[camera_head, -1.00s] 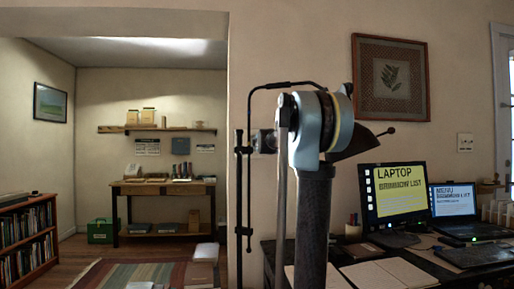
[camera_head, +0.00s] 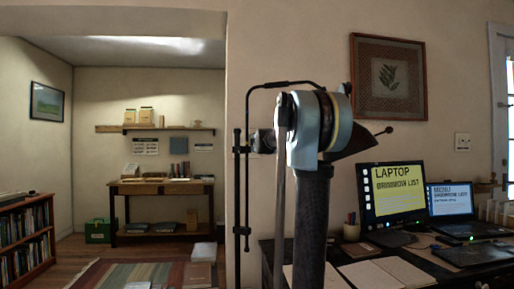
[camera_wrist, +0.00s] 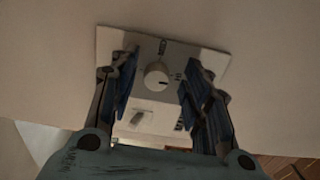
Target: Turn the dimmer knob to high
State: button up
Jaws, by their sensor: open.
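The dimmer knob (camera_wrist: 157,75) is a round, pale knob with a short dark mark on its face. It sits on a light wall plate (camera_wrist: 222,62) with small dark labels too blurred to read. A pale rectangular part (camera_wrist: 150,107) shows below the knob. My gripper (camera_wrist: 160,72) is open, with one blue-padded finger on each side of the knob and a gap on both sides. I cannot tell how far the fingertips are from the plate. In the head view my gripper and this knob cannot be made out behind my arm.
Plain wall surrounds the plate. In the head view a dark desk (camera_head: 345,262) at right holds a monitor (camera_head: 394,195), a laptop (camera_head: 455,205) and papers. A framed picture (camera_head: 388,77) and another wall plate (camera_head: 462,142) are on the wall. An alcove with a shelf (camera_head: 160,129) opens at left.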

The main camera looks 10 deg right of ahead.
jog(key=s, duration=1.1)
jog(key=shift+s+a, duration=0.2)
jog(key=shift+s, duration=0.15)
jog(key=shift+f, duration=0.1)
dwell(0.4)
